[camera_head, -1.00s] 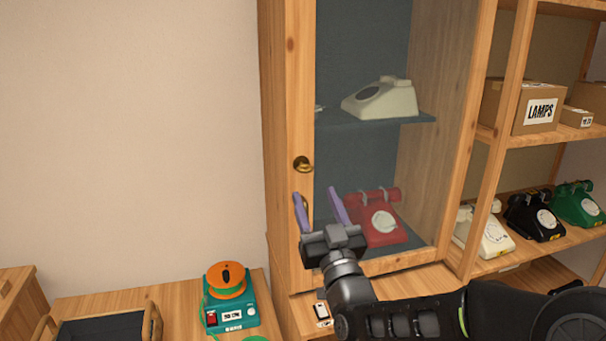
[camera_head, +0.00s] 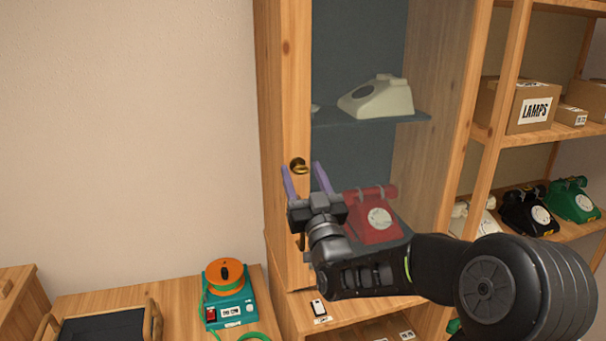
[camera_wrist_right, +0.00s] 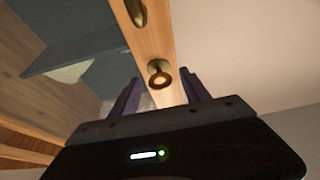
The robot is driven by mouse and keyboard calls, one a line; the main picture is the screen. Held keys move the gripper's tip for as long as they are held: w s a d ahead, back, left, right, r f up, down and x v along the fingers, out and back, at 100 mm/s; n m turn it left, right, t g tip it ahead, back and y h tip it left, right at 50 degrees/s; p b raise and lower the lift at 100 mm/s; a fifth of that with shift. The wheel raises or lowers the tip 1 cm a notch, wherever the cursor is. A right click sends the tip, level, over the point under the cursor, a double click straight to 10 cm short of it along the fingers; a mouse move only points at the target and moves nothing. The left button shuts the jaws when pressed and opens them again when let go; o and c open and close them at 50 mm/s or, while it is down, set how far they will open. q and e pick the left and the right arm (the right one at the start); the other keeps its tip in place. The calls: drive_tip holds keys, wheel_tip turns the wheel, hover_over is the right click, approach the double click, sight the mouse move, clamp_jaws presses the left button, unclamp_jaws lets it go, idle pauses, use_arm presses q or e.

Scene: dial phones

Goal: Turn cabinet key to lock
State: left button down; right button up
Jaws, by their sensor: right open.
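The brass key (camera_head: 299,166) with a round ring sits in the light wooden door frame of the glass-fronted cabinet (camera_head: 288,90). In the right wrist view the key's ring (camera_wrist_right: 160,80) shows between the two purple fingers. My right gripper (camera_head: 303,170) is open, its fingers reaching up toward the key, one on each side. I see no contact between fingers and key. A brass handle (camera_wrist_right: 137,12) is on the same door frame; my gripper mostly hides it in the head view. My left gripper is not in view.
Behind the glass are a cream phone (camera_head: 378,98) and a red phone (camera_head: 372,215). Open shelves at right hold a LAMPS box (camera_head: 515,105) and several phones. A teal device with an orange top (camera_head: 229,295) stands on the lower counter at left. The wall left of the cabinet is bare.

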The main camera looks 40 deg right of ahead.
clamp_jaws()
idle(0.4)
